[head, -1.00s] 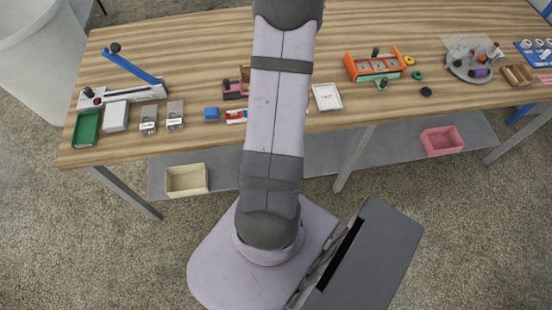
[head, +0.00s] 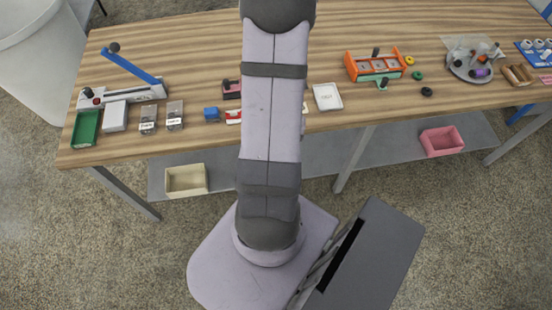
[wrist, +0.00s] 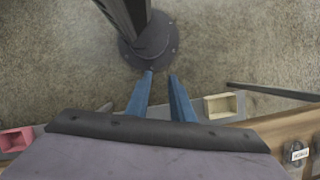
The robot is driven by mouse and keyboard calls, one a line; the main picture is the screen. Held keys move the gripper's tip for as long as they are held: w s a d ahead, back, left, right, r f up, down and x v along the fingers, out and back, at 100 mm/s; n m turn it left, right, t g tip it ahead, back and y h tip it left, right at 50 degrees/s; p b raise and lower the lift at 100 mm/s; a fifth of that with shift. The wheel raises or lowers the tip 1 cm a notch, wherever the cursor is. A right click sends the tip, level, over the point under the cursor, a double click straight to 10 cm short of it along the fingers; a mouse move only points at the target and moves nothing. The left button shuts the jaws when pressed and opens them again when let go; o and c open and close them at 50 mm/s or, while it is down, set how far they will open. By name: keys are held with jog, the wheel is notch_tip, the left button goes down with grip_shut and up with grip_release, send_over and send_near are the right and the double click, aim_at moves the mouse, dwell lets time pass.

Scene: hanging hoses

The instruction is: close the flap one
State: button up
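Two small grey boxes with white labels stand side by side at the left front of the table in the head view: the left one (head: 148,118) and the right one (head: 175,115). The lettering is too small to read, and I cannot tell which is flap one or how its flap stands. A labelled item (wrist: 299,153) shows at the right edge of the wrist view. My gripper (wrist: 161,75) has two blue fingers set apart with nothing between them. It points over the floor, away from the boxes. It is out of the head view.
A green tray (head: 86,127), a white box (head: 115,116) and a blue-levered device (head: 135,80) stand near the boxes. A cream bin (head: 186,180) and a pink bin (head: 441,141) sit on the lower shelf. My arm hides the table's middle.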

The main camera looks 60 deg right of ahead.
jog(key=w+d+m+t, duration=0.1)
jog(key=w+d, duration=0.2)
jog(key=d, duration=0.1)
jog(key=w+d+m+t+h, duration=0.1)
jog(key=w+d, duration=0.2)
jog(key=d, duration=0.2)
jog(key=w+d+r+m+t, duration=0.1)
jog(key=w+d, duration=0.2)
jog(key=d, duration=0.1)
jog(key=shift+w+d+m+h, duration=0.15)
jog(key=shift+d+m+h, duration=0.2)
jog(key=shift+m+h, duration=0.05)
jog(key=w+d+r+m+t+h, duration=0.1)
jog(key=w+d+r+m+t, duration=0.4)
jog(key=w+d+r+m, duration=0.4)
jog(key=shift+w+r+m+h, duration=0.4)
jog(key=shift+w, duration=1.25)
jog(key=shift+f, duration=0.1)
jog(key=shift+p+x, duration=0.9)
jog(key=shift+x, duration=2.65)
